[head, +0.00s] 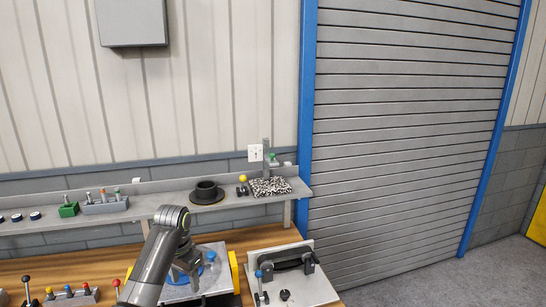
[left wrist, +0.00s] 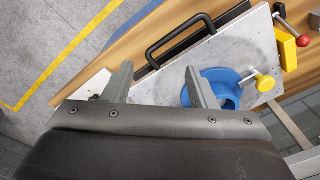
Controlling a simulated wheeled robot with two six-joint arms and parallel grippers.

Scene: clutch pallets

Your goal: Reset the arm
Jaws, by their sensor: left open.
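My left gripper (head: 188,268) hangs over the wooden bench, in front of a grey pallet plate with a blue round part. In the left wrist view the left gripper (left wrist: 157,85) has its two fingers spread wide with nothing between them. The blue part (left wrist: 222,88) sits on the grey plate (left wrist: 240,45) just beyond the right-hand finger, beside a yellow knob (left wrist: 264,83). I cannot tell whether the finger touches it. A black handle (left wrist: 180,35) is fixed near the plate's edge. My right gripper does not show.
A second grey plate with a black handle (head: 288,262) lies at the bench's right end. Levers and coloured buttons (head: 70,295) stand at the front left. A wall shelf (head: 150,190) behind holds a black flanged part (head: 207,193) and a speckled block (head: 270,187).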

